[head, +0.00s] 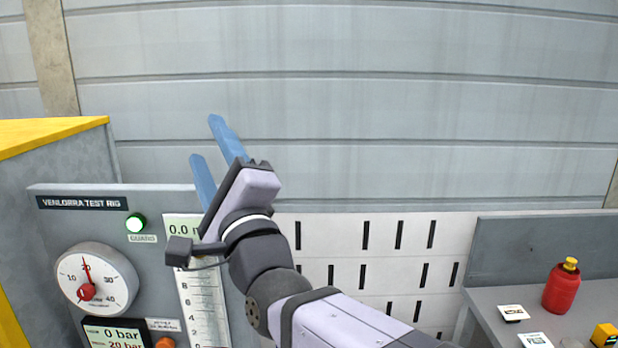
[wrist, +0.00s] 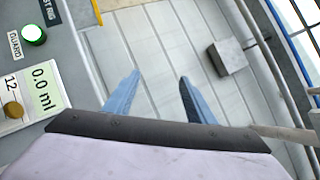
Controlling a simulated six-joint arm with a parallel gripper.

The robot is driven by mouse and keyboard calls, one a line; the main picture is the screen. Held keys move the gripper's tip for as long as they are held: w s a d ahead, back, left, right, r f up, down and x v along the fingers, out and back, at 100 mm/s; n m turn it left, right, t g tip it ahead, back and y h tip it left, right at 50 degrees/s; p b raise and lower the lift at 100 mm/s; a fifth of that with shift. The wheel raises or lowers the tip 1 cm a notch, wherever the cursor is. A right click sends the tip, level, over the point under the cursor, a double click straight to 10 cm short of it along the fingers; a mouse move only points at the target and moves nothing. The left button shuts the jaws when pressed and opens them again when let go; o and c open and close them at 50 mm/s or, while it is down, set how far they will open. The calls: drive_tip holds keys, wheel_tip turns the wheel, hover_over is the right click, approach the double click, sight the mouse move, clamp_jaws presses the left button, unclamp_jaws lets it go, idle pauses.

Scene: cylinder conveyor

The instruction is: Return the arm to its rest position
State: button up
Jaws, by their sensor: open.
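My gripper (head: 206,140) is raised in front of the grey panelled wall, its two blue fingers pointing up and slightly left. The fingers are apart with nothing between them. In the wrist view the gripper (wrist: 160,83) is also open and empty, with the floor or wall panels behind it. The arm reaches up from the lower right of the head view and covers part of the test rig (head: 50,240).
The rig carries a round dial gauge (head: 97,280), a lit green lamp (head: 135,222) and a 0.0 ml display. A slotted white panel (head: 380,250) stands behind the arm.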

drive_tip(key=d+r+m+t+h+p, duration=0.1)
drive_tip(key=d+r+m+t+h, duration=0.1)
drive_tip(key=d+r+m, duration=0.3)
drive_tip(key=w+d+f+n+g+h+b, duration=0.1)
drive_tip(key=w+d+f+n+b, duration=0.1)
drive_tip(key=w+d+f+n, duration=0.4)
drive_tip(key=w+d+f+n+g+h+b, duration=0.1)
drive_tip(key=d+f+n+g+h+b, duration=0.2)
drive_tip(key=f, duration=1.2)
drive_tip(key=d+f+n+g+h+b, duration=0.1)
drive_tip(key=d+f+n+g+h, duration=0.35)
drive_tip(key=f, duration=1.15)
drive_tip(key=s+d+f+n+g+b, duration=0.1)
drive_tip(key=s+d+f+n+g, duration=0.15)
drive_tip(key=f, duration=0.35)
drive_tip(key=s+d+f+n+g+h+b, duration=0.1)
drive_tip(key=s+d+f+n+g, duration=0.1)
drive_tip(key=s+d+f, duration=0.3)
drive_tip(key=s+d+f+n+g+b, duration=0.1)
drive_tip(key=s+f+n+g, duration=0.1)
drive_tip(key=f, duration=0.6)
drive_tip(key=s+d+f+n+g+b, duration=0.25)
drive_tip(key=s+f+g+b, duration=0.35)
drive_tip(key=s+f, duration=0.95)
wheel_tip(320, 180, up, 24)
drive_tip(key=s+m+p, duration=0.1)
drive_tip(key=p, duration=2.2)
drive_tip(key=shift+s+g+p, duration=0.3)
drive_tip(key=shift+s, duration=0.05)
